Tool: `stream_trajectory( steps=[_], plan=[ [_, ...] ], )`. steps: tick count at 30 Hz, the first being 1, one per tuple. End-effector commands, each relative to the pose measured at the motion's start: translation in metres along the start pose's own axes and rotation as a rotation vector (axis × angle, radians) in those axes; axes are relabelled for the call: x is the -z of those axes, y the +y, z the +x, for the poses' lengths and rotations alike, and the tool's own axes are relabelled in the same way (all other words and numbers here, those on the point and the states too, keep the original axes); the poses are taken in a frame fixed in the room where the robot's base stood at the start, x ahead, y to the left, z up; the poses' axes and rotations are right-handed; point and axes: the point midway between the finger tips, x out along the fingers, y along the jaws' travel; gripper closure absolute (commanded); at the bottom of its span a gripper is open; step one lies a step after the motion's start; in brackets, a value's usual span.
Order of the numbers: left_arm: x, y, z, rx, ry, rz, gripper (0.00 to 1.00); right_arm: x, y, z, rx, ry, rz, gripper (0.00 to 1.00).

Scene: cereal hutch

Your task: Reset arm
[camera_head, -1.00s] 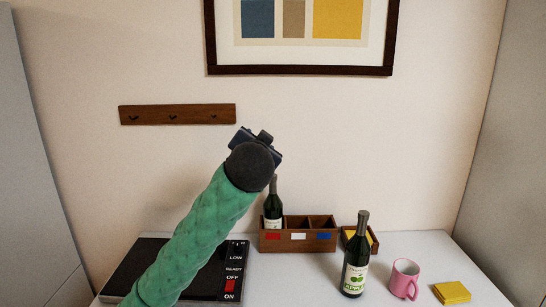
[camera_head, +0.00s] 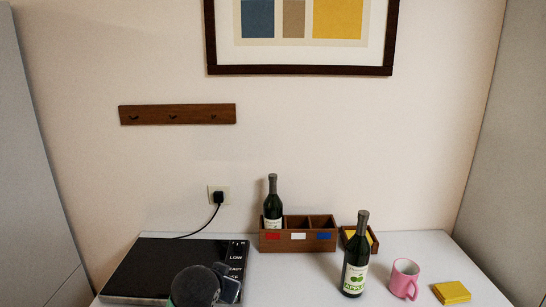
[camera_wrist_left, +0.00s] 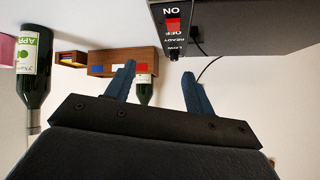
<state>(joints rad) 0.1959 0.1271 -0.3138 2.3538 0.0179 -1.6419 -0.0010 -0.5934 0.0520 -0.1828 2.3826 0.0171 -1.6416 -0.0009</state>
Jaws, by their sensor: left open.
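My left gripper (camera_head: 229,284) is low at the bottom of the head view, in front of the black hot plate's labelled right side. In the left wrist view my gripper (camera_wrist_left: 158,76) shows two dark blue fingers spread apart with nothing held between them. My right gripper is in neither view.
The hot plate (camera_head: 150,268) lies at left, its cord running to a wall socket (camera_head: 218,196). The wooden box (camera_head: 297,243) stands at the back. Right of it are a labelled bottle (camera_head: 356,258), a pink mug (camera_head: 404,279) and a yellow stack (camera_head: 452,292).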

Motion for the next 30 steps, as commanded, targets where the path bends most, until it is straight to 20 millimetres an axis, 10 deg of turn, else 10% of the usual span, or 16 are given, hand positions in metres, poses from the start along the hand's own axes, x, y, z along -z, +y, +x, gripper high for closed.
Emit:
stream_trajectory(
  steps=[17, 30],
  plan=[
    [-0.222, 0.031, 0.009, -0.063, -0.333, -0.157, 0.46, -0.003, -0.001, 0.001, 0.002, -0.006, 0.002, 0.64],
    [-0.386, 0.090, -0.030, -0.134, -0.607, -0.217, 0.46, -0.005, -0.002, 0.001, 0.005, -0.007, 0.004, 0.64]
  ],
)
